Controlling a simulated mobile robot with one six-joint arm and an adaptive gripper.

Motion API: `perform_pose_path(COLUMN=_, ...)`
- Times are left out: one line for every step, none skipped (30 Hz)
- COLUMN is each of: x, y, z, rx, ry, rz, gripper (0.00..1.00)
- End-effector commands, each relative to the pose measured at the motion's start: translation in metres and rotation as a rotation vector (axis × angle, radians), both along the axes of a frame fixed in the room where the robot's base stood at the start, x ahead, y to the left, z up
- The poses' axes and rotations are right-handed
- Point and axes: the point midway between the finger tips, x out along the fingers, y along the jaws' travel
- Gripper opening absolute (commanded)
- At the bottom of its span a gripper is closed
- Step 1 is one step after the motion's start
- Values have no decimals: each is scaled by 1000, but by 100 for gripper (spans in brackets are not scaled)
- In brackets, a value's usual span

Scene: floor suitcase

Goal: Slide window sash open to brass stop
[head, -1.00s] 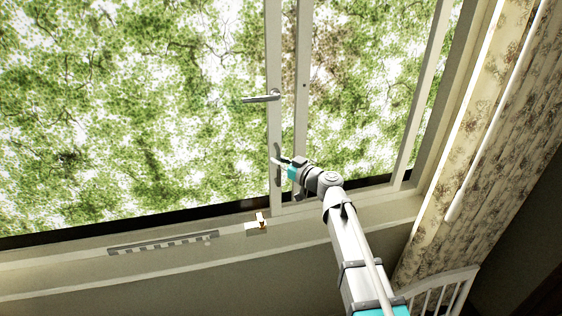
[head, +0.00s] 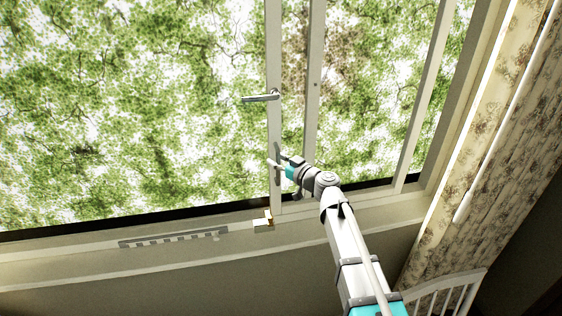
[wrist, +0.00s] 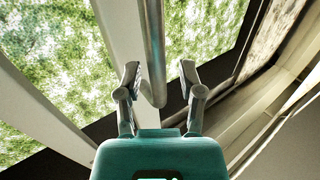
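The sash's pale upright edge (head: 273,130) stands just right of the small brass stop (head: 268,214) on the sill. The sash's lower corner is at or very near the stop; I cannot tell if they touch. My gripper (head: 278,161) is at the sash's upright pull bar, low on that edge. In the wrist view the metal pull bar (wrist: 153,50) runs down between the spread fingers of my gripper (wrist: 159,72), nearer the left finger. The fingers are open, with clear space to the right of the bar. The brass stop is not seen in the wrist view.
A lever handle (head: 262,96) sticks out left from the sash above my gripper. A slotted vent (head: 172,239) lies along the sill at left. A patterned curtain (head: 495,130) hangs at right, with a white railed piece (head: 450,292) below it.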

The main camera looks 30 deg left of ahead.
Motion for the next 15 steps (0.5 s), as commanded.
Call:
perform_pose_path(x=1, y=0, z=0, rx=0, ry=0, rz=-1, gripper=54)
perform_pose_path(x=1, y=0, z=0, rx=0, ry=0, rz=-2, gripper=54)
perform_pose_path(x=1, y=-1, z=0, rx=0, ry=0, rz=-2, gripper=54)
perform_pose_path(x=1, y=-1, z=0, rx=0, ry=0, rz=-2, gripper=54)
perform_pose_path(x=1, y=-1, z=0, rx=0, ry=0, rz=-3, gripper=54)
perform_pose_path(x=1, y=-1, z=0, rx=0, ry=0, rz=-3, gripper=54)
perform_pose_path(x=2, y=-1, z=0, rx=0, ry=0, rz=-3, gripper=54)
perform_pose_path(x=2, y=-1, z=0, rx=0, ry=0, rz=-3, gripper=54)
perform_pose_path(x=2, y=-1, z=0, rx=0, ry=0, rz=-3, gripper=54)
perform_pose_path(x=1, y=-2, z=0, rx=0, ry=0, rz=-4, gripper=54)
perform_pose_path(x=1, y=-2, z=0, rx=0, ry=0, rz=-4, gripper=54)
perform_pose_path(x=1, y=-3, z=0, rx=0, ry=0, rz=-4, gripper=54)
perform_pose_path(x=1, y=-5, z=0, rx=0, ry=0, rz=-4, gripper=54)
perform_pose_path(x=0, y=-6, z=0, rx=0, ry=0, rz=-4, gripper=54)
perform_pose_path(x=0, y=-8, z=0, rx=0, ry=0, rz=-4, gripper=54)
